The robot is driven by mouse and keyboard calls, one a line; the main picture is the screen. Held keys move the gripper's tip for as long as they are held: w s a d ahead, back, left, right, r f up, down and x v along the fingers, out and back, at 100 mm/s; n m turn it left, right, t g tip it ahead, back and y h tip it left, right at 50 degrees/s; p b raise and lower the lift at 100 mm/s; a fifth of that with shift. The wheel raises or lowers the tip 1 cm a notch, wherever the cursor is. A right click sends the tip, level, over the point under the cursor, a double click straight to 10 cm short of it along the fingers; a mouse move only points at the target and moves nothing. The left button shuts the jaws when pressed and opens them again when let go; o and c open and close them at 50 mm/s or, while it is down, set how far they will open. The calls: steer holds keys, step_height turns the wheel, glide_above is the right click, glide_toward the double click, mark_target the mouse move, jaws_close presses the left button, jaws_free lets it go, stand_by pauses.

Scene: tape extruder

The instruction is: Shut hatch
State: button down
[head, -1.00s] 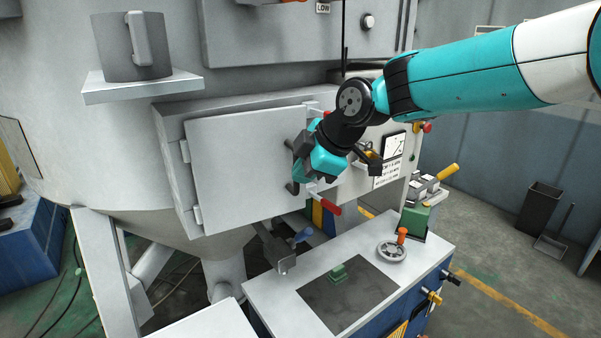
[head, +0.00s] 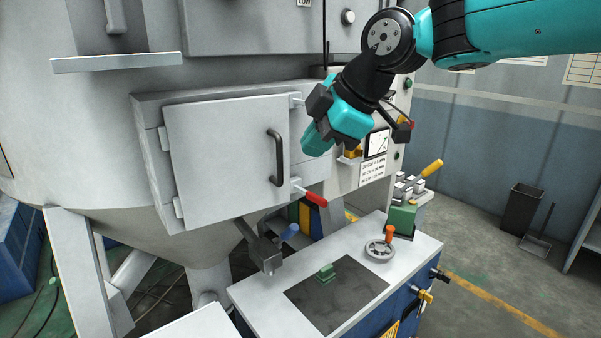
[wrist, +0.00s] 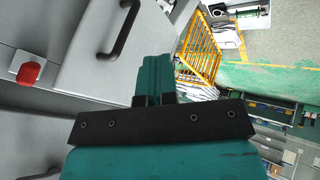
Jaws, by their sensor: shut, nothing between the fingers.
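The hatch (head: 225,165) is a light grey square door on the front of a grey box on the large machine, hinged on its left side. It lies against or very near its frame; I cannot tell if it is fully flush. Its dark bar handle (head: 275,158) is on the right side, and it also shows in the wrist view (wrist: 121,30). A red-handled latch (head: 311,196) sticks out at the hatch's lower right corner. My gripper (head: 313,146) is shut and empty, in front of and to the right of the handle, apart from it. Its closed fingers (wrist: 155,76) show in the wrist view.
Below is a workbench (head: 265,290) with a dark plate, a handwheel (head: 379,249) and a green vise-like tool (head: 402,217). A grey shelf (head: 115,63) juts out at upper left. A gauge panel (head: 377,145) stands behind my gripper.

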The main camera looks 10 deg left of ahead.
mark_target(280, 176)
steer(key=s+d+f+n+t+y+b, duration=0.2)
steer(key=s+f+n+t+y+b, duration=0.2)
steer(key=s+f+n+t+y, duration=0.3)
steer(key=w+a+m+t+p, duration=0.1)
steer(key=w+a+p, duration=0.7)
steer(key=w+p, duration=0.2)
steer(key=shift+w, duration=0.45)
stand_by(0.4)
